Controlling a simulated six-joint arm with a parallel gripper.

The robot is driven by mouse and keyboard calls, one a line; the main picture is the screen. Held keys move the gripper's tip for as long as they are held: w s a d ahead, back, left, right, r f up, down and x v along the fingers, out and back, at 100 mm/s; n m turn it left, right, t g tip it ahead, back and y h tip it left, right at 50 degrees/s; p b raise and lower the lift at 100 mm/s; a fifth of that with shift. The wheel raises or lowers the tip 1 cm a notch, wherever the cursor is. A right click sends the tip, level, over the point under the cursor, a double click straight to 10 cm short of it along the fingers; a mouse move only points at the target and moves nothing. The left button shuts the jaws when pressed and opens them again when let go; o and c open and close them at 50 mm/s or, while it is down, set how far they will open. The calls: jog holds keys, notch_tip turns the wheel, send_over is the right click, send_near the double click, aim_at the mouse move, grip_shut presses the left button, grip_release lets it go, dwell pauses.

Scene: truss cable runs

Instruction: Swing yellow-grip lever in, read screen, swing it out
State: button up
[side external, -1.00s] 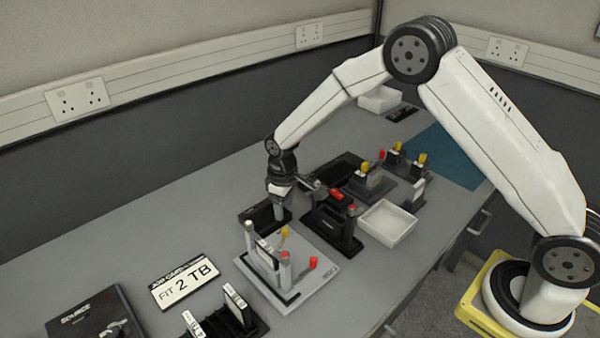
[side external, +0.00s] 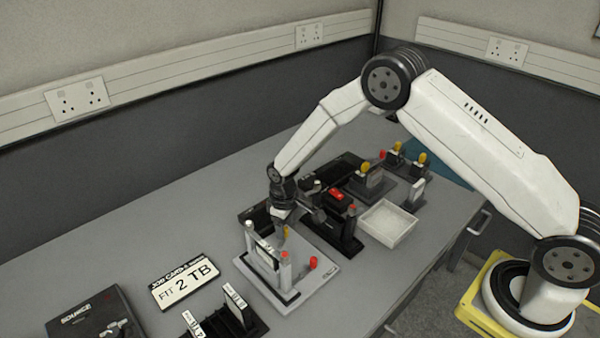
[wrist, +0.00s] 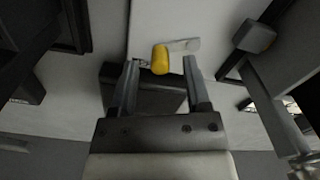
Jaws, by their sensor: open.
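The yellow grip (side external: 286,232) stands at the back of a pale fixture plate (side external: 322,268) in the side external view, partly hidden by my gripper (side external: 282,218). In the wrist view the yellow grip (wrist: 160,60) lies between the tips of my gripper (wrist: 160,68), with a gap on each side. A pale flat lever arm (wrist: 184,45) shows beside the grip. My fingers are open and hold nothing. Two red grips (side external: 313,262) (side external: 285,254) stand on the fixture's near side. I cannot make out a readable screen.
A black source box (side external: 95,315) and a black holder with labelled modules (side external: 232,312) stand at front left. A dark stand with a red part (side external: 335,215) and a white tray (side external: 387,223) are close on the right.

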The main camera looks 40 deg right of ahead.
jog(key=shift+f, duration=0.4)
grip_shut()
jog(key=shift+w+a+n, duration=0.15)
jog(key=shift+w+n, duration=0.05)
jog(key=shift+n, duration=0.5)
jog(key=shift+w+a+n, duration=0.1)
jog(key=shift+w+n, duration=0.05)
jog(key=shift+n, duration=0.55)
grip_release()
